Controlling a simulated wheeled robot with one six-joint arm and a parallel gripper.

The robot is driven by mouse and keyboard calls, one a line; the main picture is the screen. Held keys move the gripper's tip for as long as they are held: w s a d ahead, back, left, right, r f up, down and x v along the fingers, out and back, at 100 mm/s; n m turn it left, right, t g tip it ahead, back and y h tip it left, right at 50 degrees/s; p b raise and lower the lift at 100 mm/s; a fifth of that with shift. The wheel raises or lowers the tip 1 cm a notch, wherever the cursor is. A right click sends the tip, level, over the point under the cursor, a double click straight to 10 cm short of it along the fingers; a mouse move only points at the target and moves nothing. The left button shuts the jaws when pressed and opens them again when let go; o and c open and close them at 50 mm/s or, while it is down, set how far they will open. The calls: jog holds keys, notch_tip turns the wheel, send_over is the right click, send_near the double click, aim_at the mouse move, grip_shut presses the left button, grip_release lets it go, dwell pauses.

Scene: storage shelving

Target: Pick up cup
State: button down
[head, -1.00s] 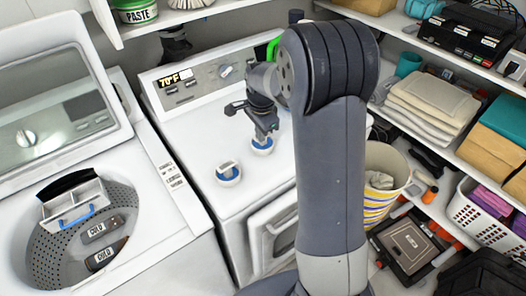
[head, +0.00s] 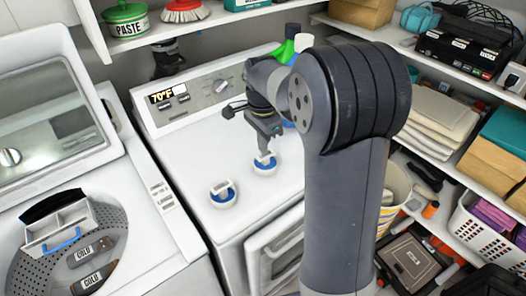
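Two small white cups with blue insides sit on the white top of the right-hand machine. The nearer cup (head: 223,197) stands to the left. The farther cup (head: 265,168) stands to its right and slightly behind. My gripper (head: 266,152) points down directly over the farther cup, with its fingertips at or just above the rim. Whether it touches the cup, and how far the fingers are apart, is too small to tell. My forearm hides the right part of the machine top.
An open washer (head: 60,240) with a caddy (head: 62,228) inside is at left. The dryer's control panel (head: 190,95) is behind the cups. Green and white bottles (head: 291,42) stand behind my arm. A striped bucket (head: 396,190) and loaded shelves are at right.

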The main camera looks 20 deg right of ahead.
jog(key=shift+a+r, duration=0.2)
jog(key=shift+r, duration=0.2)
jog(key=shift+c, duration=2.2)
grip_release()
jog(key=shift+r, duration=0.15)
